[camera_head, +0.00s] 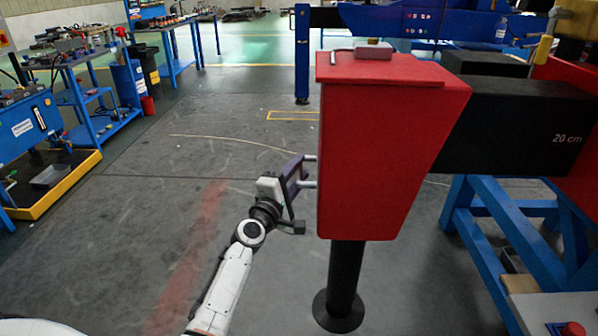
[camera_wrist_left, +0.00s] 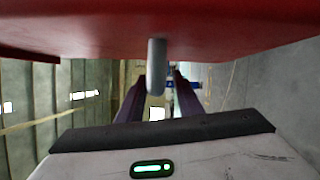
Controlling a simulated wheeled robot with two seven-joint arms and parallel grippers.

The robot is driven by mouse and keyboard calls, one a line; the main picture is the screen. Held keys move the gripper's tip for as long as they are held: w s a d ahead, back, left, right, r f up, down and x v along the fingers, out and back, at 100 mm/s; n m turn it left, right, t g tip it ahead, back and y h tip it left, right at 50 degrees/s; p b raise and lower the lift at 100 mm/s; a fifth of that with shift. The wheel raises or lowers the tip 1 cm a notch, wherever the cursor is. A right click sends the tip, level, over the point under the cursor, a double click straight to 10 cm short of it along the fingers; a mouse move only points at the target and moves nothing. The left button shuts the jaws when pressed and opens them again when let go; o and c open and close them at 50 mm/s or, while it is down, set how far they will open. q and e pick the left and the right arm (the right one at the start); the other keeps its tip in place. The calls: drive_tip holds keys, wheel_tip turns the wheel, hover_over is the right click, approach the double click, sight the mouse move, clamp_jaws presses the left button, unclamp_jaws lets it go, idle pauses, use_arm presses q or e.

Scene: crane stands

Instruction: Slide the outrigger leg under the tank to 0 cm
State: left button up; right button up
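The red tank (camera_head: 385,150) stands in the middle of the head view. Below it the black outrigger leg (camera_head: 346,280) ends in a round foot at the floor. A black beam (camera_head: 510,125) with the mark "20 cm" runs from the tank to the right. Two short grey rods (camera_head: 309,184) stick out of the tank's left side. My left gripper (camera_head: 296,178) is at these rods. In the left wrist view, its purple fingers (camera_wrist_left: 160,95) lie either side of a grey rod (camera_wrist_left: 156,65), with a gap on the right. The right gripper is out of view.
A blue trestle (camera_head: 500,235) stands right of the leg, under the beam. Blue workbenches (camera_head: 85,95) and a yellow-edged tray (camera_head: 60,180) are at left. The floor left of the tank is clear.

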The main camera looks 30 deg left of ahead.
use_arm(q)
drive_tip(key=shift+w, duration=0.25)
drive_tip(key=shift+c, duration=0.2)
clamp_jaws()
